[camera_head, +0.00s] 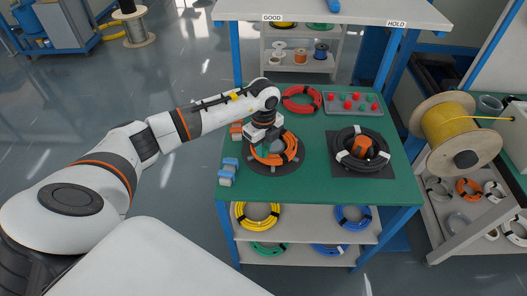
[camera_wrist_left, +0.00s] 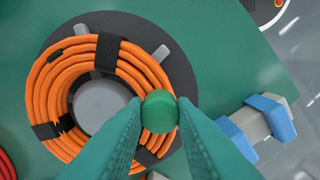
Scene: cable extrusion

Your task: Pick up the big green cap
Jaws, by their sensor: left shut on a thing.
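My left gripper (camera_head: 264,146) is over the orange cable coil (camera_head: 283,153) on the table. In the left wrist view its two green fingers (camera_wrist_left: 159,114) are shut on a round green cap (camera_wrist_left: 159,107). The cap is in front of the coil's right side in that view. I cannot tell its height above the coil. A grey tray (camera_head: 329,112) at the back of the table holds several red and green caps. My right gripper is not in view.
The orange coil (camera_wrist_left: 52,92) lies on a dark round plate around a grey hub (camera_wrist_left: 101,103). Blue-and-grey blocks (camera_head: 228,172) stand at the table's left edge. A black coil (camera_head: 375,148) lies to the right, a red coil (camera_head: 289,104) at the back. Green table between them is bare.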

